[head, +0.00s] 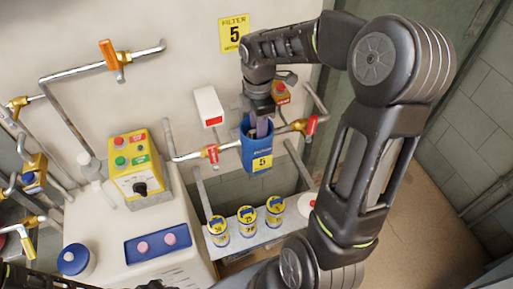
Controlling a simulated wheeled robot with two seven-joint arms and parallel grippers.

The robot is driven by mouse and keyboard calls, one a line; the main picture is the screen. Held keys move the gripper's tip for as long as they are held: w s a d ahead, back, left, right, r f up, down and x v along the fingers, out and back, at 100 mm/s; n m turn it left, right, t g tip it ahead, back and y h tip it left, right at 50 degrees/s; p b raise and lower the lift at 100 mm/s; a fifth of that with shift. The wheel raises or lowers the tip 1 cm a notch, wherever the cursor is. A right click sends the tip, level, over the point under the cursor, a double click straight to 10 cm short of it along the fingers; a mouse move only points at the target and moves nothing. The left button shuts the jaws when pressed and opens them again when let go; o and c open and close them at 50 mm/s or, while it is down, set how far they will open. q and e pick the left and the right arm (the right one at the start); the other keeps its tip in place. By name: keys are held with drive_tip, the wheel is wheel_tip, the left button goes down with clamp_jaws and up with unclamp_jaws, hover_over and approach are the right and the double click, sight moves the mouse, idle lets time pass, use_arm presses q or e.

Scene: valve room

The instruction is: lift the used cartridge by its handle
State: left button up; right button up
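A blue filter housing (256,150) with a yellow label reading 5 hangs on the wall pipe, open at the top. My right gripper (263,118) points down into its mouth from above. A greyish-purple piece shows between the gripper and the housing rim; I cannot tell whether it is a finger or part of the used cartridge. The cartridge's handle is hidden, and whether the fingers are closed on it does not show. Dark parts of my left arm show at the bottom left edge; its fingertips cannot be made out.
Several small canisters with yellow tops (247,215) stand on a shelf (254,234) below the housing. Red-handled valves (211,152) sit left and right (310,126) of it. A yellow control box (135,170) and a blue tray (158,243) are on the left.

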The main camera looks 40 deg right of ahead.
drive_tip(key=shift+c, duration=0.6)
clamp_jaws()
idle(1.0)
